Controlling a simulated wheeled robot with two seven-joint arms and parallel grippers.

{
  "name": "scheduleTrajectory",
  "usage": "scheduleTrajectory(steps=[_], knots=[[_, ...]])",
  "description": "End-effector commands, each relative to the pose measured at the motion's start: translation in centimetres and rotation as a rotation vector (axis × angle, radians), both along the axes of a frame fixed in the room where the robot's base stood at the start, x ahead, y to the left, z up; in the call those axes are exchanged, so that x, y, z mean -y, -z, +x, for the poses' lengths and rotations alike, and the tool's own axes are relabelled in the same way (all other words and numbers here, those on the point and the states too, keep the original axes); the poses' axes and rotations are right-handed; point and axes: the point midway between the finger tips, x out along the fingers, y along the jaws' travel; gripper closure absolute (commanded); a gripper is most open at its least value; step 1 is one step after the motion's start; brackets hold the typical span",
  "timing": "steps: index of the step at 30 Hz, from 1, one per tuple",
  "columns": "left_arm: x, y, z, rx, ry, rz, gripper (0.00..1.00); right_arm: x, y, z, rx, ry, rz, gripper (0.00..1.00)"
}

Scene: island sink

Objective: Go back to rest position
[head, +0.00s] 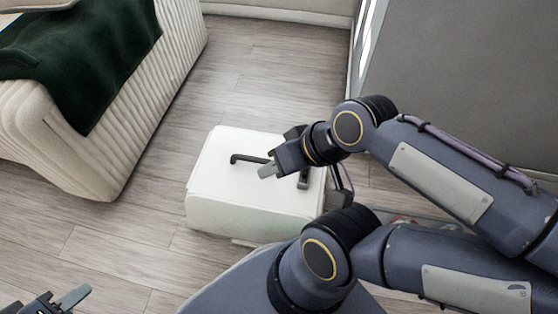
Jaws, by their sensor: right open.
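My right gripper (284,175) is over a white box-like unit (225,213) with rounded edges in the middle of the head view. Its jaws are apart with nothing seen between them. I cannot tell whether it touches the unit. A thin black bent bar (248,158) shows on top of the unit, partly hidden behind the gripper. My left gripper (72,297) shows only in part at the bottom left corner, over the floor. Its frame-cut view does not show whether its jaws are apart.
A cream ribbed sofa-like piece (170,75) with a dark green cloth (100,70) stands at the upper left. A large grey surface (460,90) fills the upper right. The wooden floor (120,240) is clear between the sofa-like piece and the white unit.

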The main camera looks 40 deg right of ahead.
Motion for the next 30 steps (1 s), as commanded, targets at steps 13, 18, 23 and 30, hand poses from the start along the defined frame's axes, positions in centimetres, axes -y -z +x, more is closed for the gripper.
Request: scheduleTrajectory(steps=[13,18,23,30], knots=[[0.0,-10.0,0.0,0.000,0.000,0.000,0.64,0.0,-10.0,0.1,0.001,-0.001,0.000,0.59],[0.0,-17.4,0.0,0.000,0.000,0.000,0.64,0.0,-17.4,0.1,0.002,-0.001,0.001,0.59],[0.0,-24.1,0.0,0.000,0.000,0.000,0.64,0.0,-24.1,0.1,0.002,-0.001,0.001,0.59],[0.0,-32.8,0.0,0.000,0.000,0.000,0.64,0.0,-32.8,0.1,0.002,-0.001,0.001,0.59]])
